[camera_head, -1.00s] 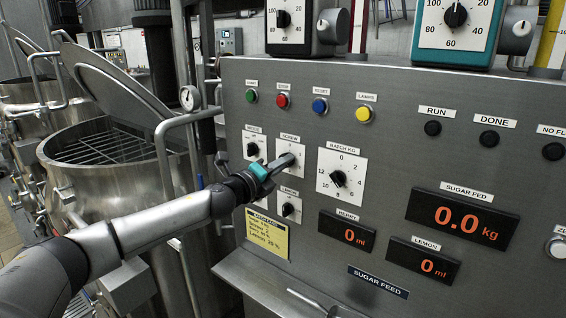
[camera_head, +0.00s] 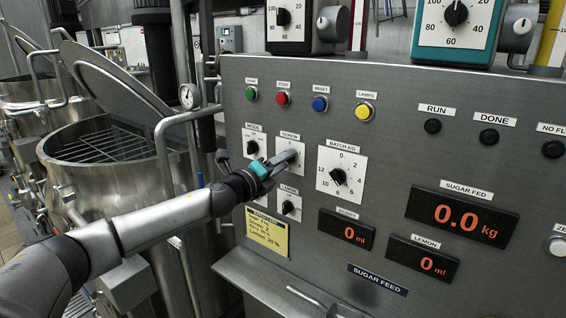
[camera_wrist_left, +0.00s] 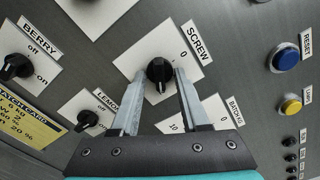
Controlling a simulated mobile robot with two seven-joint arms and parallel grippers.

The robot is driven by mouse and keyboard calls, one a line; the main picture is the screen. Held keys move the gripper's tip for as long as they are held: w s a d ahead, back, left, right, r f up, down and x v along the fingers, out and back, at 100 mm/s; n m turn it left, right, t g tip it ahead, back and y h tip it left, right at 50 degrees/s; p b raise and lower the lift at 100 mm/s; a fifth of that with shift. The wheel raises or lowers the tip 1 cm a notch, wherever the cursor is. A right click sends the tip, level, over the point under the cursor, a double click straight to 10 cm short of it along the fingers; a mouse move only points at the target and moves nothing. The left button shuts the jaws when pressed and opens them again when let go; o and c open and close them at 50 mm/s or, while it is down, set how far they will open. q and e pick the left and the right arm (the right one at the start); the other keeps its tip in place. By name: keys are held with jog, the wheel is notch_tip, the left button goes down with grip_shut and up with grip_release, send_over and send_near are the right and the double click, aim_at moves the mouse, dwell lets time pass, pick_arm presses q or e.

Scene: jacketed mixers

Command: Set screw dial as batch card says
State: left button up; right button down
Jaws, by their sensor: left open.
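The screw dial is a black knob (camera_wrist_left: 159,69) on a white plate labelled SCREW in the left wrist view; its white mark points toward the bottom of that picture. In the head view the dial plate (camera_head: 297,145) is mostly hidden behind my left gripper (camera_head: 290,157). In the left wrist view the gripper (camera_wrist_left: 160,75) is open, with one finger on each side of the knob; I cannot tell whether they touch it. The yellow batch card (camera_head: 267,232) is on the panel below; its small text is hard to read. My right gripper is not in view.
The mode dial (camera_head: 253,147), lemon dial (camera_head: 288,208) and batch kg dial (camera_head: 339,177) are close around the screw dial. Coloured buttons run above it. The sugar display (camera_head: 461,219) reads 0.0 kg. A metal pipe rail (camera_head: 163,150) stands left of the panel.

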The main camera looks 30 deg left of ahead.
pick_arm(q)
jog(key=shift+s, duration=0.1)
jog(key=s+a+b, duration=0.1)
jog(key=s+b, duration=1.4)
jog(key=b, duration=0.2)
jog(key=shift+b, duration=0.4)
jog(key=shift+f, duration=0.1)
dwell(0.6)
